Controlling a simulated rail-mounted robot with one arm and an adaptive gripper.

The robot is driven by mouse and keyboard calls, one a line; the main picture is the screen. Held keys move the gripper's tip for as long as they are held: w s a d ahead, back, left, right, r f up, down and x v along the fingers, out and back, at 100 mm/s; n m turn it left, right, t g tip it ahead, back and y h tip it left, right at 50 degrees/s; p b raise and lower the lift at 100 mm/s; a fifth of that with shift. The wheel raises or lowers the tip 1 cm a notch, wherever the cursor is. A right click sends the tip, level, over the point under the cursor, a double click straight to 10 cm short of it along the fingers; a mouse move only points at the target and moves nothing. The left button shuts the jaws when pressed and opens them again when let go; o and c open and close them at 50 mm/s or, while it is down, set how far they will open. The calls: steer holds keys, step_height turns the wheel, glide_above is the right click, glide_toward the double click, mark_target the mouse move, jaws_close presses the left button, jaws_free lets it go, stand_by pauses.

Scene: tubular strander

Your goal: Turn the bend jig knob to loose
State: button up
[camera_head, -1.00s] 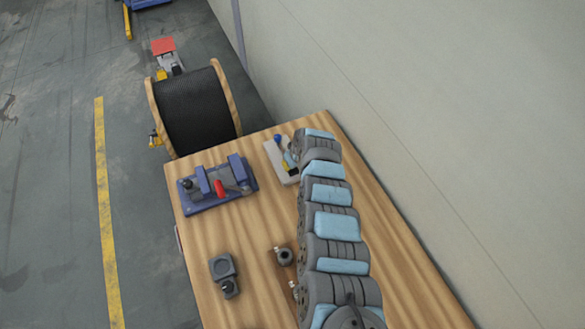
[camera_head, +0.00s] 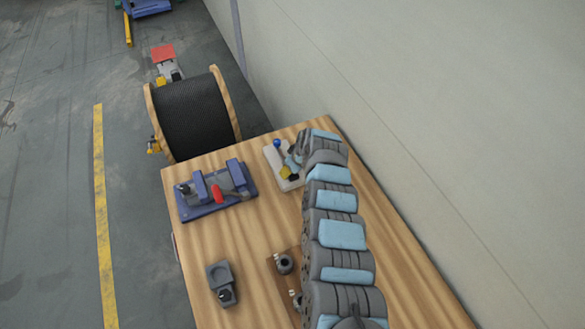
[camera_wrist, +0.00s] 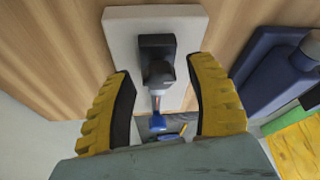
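A white base plate (camera_wrist: 189,33) on the bench carries a black block (camera_wrist: 157,47) with a grey stem and a blue tip (camera_wrist: 156,121). The blue tip also shows in the head view (camera_head: 276,143), at the plate's far end. My gripper (camera_wrist: 160,70) is open, its two yellow fingers on either side of the block and stem with gaps to both. I cannot tell how far above the plate the fingertips are. A blue fixture (camera_head: 210,206) with a red lever (camera_head: 217,194) and a dark knob stands to the left. No label shows which device is the bend jig.
The blue fixture also shows close on the right in the wrist view (camera_wrist: 262,72). A grey block with a dark knob (camera_head: 222,284) and small round parts (camera_head: 284,263) sit nearer. A black cable reel (camera_head: 192,118) stands beyond the bench's far edge. A wall runs along the right.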

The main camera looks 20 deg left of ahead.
steer(key=shift+r, duration=0.15)
steer(key=v, duration=1.1)
steer(key=shift+d+r, duration=0.25)
steer(key=shift+r, duration=0.1)
steer(key=shift+s, duration=0.1)
stand_by(0.5)
